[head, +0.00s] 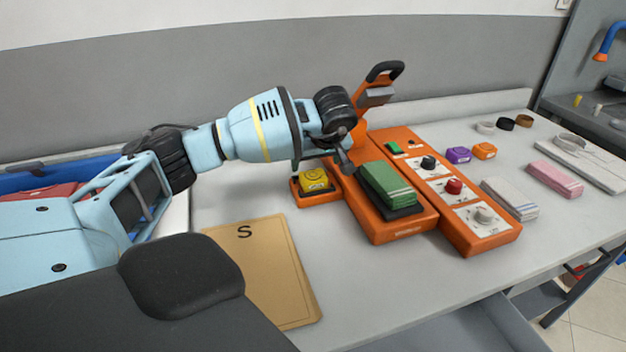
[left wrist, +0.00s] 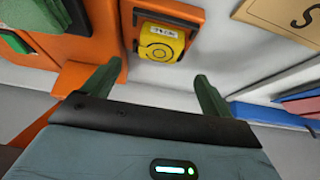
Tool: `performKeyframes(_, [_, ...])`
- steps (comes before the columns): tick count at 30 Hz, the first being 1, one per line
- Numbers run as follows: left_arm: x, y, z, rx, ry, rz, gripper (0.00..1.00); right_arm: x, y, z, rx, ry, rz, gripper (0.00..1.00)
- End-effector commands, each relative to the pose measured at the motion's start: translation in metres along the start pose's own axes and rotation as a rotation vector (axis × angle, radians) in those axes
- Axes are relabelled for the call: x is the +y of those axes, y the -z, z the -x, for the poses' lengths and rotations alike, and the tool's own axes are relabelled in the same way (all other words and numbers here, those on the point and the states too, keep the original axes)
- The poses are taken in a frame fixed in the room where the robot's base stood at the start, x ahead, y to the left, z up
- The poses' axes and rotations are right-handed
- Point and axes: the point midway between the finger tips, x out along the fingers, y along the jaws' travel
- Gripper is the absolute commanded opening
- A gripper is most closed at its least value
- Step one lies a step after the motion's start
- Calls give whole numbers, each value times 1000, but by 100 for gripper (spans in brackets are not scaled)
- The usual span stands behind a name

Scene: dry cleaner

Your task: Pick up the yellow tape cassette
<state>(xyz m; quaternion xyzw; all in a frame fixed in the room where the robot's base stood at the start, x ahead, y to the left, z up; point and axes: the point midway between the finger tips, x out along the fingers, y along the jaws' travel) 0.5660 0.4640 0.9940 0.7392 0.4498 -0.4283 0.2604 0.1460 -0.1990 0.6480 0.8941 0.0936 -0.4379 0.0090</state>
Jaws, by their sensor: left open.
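The yellow tape cassette (head: 313,179) sits in a small orange holder (head: 318,200) beside the orange press machine on the table. In the left wrist view the cassette (left wrist: 162,43) lies beyond my fingers, near the top middle, with a dark surround and the orange holder (left wrist: 194,13) about it. My left gripper (head: 322,163) is above and close to the cassette in the head view. In the left wrist view its two dark green fingers (left wrist: 152,85) are spread apart with nothing between them. The cassette is not touched by the fingers there. My right gripper is not in view.
An orange press (head: 395,230) with a green folded cloth (head: 387,184) and a raised handle stands right of the holder. A control box (head: 480,240) with knobs adjoins it. A tan "S" board (head: 270,275) lies in front. Purple and orange cassettes (head: 458,155) lie farther right.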

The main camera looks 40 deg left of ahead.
Motion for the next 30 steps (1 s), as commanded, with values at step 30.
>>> performKeyframes(30, [2, -5, -63, 1, -1, 0, 78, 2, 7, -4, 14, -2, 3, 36])
